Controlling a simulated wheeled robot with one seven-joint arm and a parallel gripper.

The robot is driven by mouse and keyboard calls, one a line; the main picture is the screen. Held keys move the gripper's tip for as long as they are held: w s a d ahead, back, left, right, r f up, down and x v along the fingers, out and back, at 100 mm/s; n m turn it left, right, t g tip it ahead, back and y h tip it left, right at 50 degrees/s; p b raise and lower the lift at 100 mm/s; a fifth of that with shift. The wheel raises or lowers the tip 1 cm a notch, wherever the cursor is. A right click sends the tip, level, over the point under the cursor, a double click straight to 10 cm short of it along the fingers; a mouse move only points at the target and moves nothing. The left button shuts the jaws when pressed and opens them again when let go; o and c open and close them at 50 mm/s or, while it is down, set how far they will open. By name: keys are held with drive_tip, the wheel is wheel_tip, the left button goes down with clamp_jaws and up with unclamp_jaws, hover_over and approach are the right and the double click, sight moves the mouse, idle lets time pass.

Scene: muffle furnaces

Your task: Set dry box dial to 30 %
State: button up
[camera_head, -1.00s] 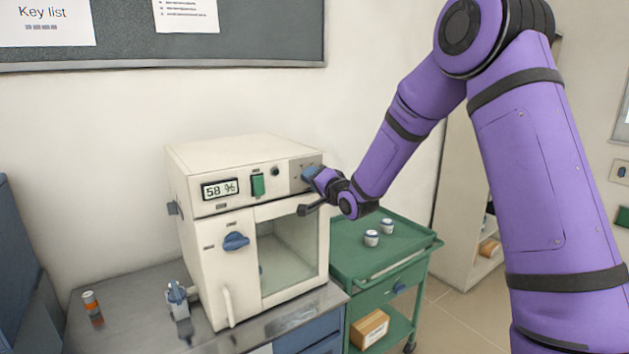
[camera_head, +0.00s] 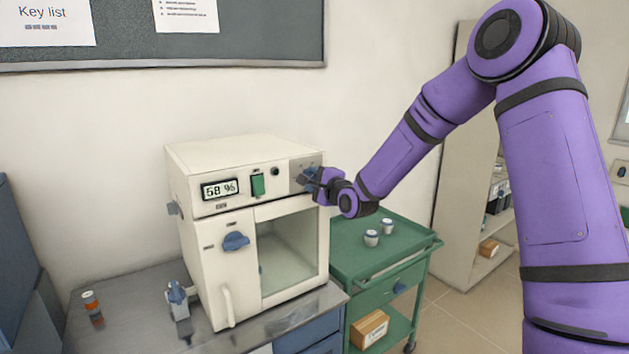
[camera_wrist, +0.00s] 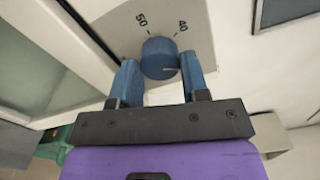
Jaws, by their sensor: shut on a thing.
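The dry box (camera_head: 240,180) is a cream cabinet on the metal bench, with a glass window and a display (camera_head: 220,188) reading 58 %. Its blue dial (camera_wrist: 159,57) is at the top right of the front panel, with the marks 50 and 40 visible around it in the wrist view. My gripper (camera_wrist: 160,75) has its two blue fingers on either side of the dial and is shut on it. In the head view my gripper (camera_head: 314,180) is at the panel's right end and partly hides the dial. The other scale marks are hidden or out of view.
A green switch (camera_head: 258,185) and a blue door knob (camera_head: 235,241) are on the box front. A green cart (camera_head: 345,262) with two small jars (camera_head: 379,233) stands to the right. A small bottle (camera_head: 92,306) and a blue-topped dispenser (camera_head: 178,300) stand on the bench.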

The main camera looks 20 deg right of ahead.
drive_tip(key=shift+m, duration=0.5)
drive_tip(key=o, duration=0.9)
drive_tip(key=v, duration=1)
drive_tip(key=shift+s+d, duration=0.15)
drive_tip(key=shift+s, duration=0.2)
